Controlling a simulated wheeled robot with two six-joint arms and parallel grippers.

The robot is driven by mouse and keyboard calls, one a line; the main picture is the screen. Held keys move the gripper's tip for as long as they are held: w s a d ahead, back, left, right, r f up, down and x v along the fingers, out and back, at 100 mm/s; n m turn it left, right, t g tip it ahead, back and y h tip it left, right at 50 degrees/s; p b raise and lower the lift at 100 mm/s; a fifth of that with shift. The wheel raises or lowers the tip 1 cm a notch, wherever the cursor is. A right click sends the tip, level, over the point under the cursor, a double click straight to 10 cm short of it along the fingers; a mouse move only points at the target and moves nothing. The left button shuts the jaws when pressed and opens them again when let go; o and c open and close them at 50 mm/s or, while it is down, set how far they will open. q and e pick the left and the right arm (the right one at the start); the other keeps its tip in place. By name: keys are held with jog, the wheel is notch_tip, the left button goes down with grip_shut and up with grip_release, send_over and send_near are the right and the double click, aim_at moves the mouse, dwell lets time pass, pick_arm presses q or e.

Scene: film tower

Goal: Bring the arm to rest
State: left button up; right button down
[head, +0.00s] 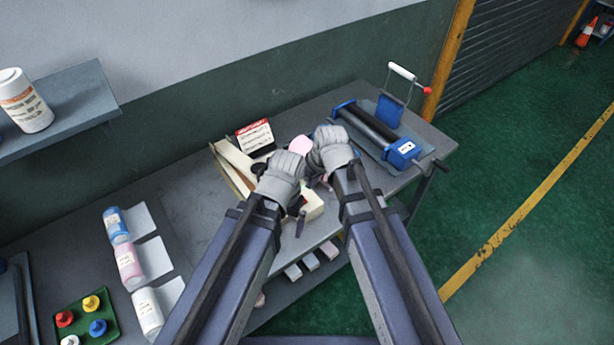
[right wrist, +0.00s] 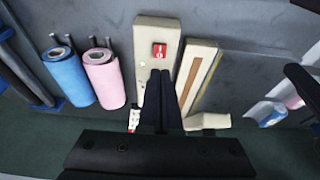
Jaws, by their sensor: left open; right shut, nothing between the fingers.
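Both my arms reach over the grey workbench (head: 195,215), their grippers close together. My left gripper (head: 299,222) is lower in the head view, largely hidden by its wrist; it looks open and empty. My right gripper (head: 322,182) is mostly hidden behind its wrist there. In the right wrist view the right gripper (right wrist: 161,75) is shut with its fingers together and nothing between them. A dark part, probably of my left arm, shows at that view's right edge.
Blue (right wrist: 67,76) and pink (right wrist: 103,76) rolls lie beside the cream device. A long cream bar unit (head: 232,165) and a red-topped sign (head: 255,138) stand near my left wrist. A blue roller machine (head: 380,132) sits at right. Bottles (head: 128,265) and a green tray (head: 110,328) are left.

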pick_arm(q)
jog(key=shift+r, duration=0.55)
pick_arm(e)
jog(key=shift+s+d+r, duration=0.2)
jog(key=shift+s+r, duration=0.1)
jog(key=shift+r, duration=0.3)
pick_arm(q)
notch_tip(320, 180, down, 7)
jog(key=b, duration=0.6)
jog(key=shift+b, duration=0.4)
pick_arm(e)
jog(key=s+d+f+m+g+h, duration=0.3)
jog(key=s+f, duration=0.5)
jog(key=s, duration=0.4)
jog(key=shift+s+d, duration=0.25)
jog(key=shift+d, duration=0.15)
pick_arm(q)
jog(key=shift+f, duration=0.1)
